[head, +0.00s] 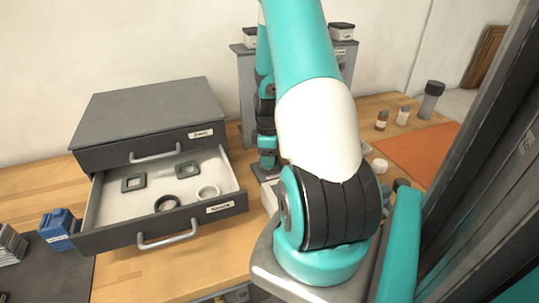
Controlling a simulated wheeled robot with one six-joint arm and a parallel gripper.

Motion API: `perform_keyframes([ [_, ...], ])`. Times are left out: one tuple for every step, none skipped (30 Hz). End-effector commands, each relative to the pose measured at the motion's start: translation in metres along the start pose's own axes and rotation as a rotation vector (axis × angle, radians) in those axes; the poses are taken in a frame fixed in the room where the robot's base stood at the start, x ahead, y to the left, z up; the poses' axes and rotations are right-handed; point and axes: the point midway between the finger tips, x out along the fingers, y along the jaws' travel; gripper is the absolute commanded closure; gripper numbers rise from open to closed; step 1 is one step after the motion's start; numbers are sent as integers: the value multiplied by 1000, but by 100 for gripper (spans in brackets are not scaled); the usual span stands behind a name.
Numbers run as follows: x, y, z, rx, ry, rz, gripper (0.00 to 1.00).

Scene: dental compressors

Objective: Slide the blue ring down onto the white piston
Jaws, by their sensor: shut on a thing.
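My gripper (266,178) shows only in part at the far end of my arm, low in front of the grey cabinet. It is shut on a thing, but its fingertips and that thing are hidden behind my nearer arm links. I cannot make out the blue ring or the white piston. A pale block (270,197) shows in part just below my gripper, and I cannot tell what it is. A small bluish thing (386,192) peeks out to the right of my arm, too small to tell.
An open drawer (110,225) at the left holds square gaskets (134,183), a black ring (167,203) and a white ring (208,191). Blue boxes (58,228) stand left of it. An orange mat (419,153) and small bottles (403,115) lie right. A dark post borders the right.

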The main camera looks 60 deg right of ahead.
Motion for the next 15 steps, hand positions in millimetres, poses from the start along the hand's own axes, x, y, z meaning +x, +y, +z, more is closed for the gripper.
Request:
perform_keyframes([
  [2, 0, 0, 0, 0, -1, 63],
  [3, 0, 0, 0, 0, -1, 63],
  [4, 0, 0, 0, 0, -1, 63],
  [4, 0, 0, 0, 0, -1, 63],
  [5, 0, 0, 0, 0, -1, 63],
  [6, 0, 0, 0, 0, -1, 63],
  [6, 0, 0, 0, 0, -1, 63],
  [7, 0, 0, 0, 0, -1, 63],
  [8, 0, 0, 0, 0, -1, 63],
  [8, 0, 0, 0, 0, -1, 63],
  [9, 0, 0, 0, 0, -1, 63],
  [10, 0, 0, 0, 0, -1, 63],
  [10, 0, 0, 0, 0, -1, 63],
  [11, 0, 0, 0, 0, -1, 63],
  [12, 0, 0, 0, 0, -1, 63],
])
